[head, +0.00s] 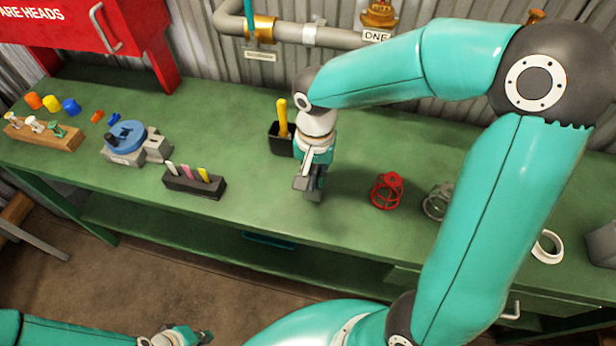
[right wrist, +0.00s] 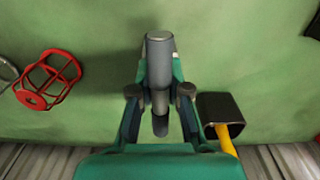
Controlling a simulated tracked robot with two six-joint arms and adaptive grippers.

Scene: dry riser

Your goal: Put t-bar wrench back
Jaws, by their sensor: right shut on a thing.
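My right gripper (head: 308,190) is above the green bench, just to the right of a black holder (head: 281,140). It is shut on a grey metal bar, which I take to be the t-bar wrench (right wrist: 159,65). In the right wrist view the bar lies between the two fingers, its round end pointing away from the wrist. Its full shape is hidden by the fingers and the foreshortening. The black holder (right wrist: 222,112) has a yellow handle (right wrist: 228,140) standing in it. My left gripper (head: 180,337) is at the bottom edge, partly cut off, away from the bench.
A red wire cage (head: 387,190) and a grey one (head: 438,201) stand right of my right gripper. A dark block with coloured markers (head: 194,184) and a blue-topped vise (head: 125,140) are left. The bench front between is clear. Pipes (head: 300,33) run behind.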

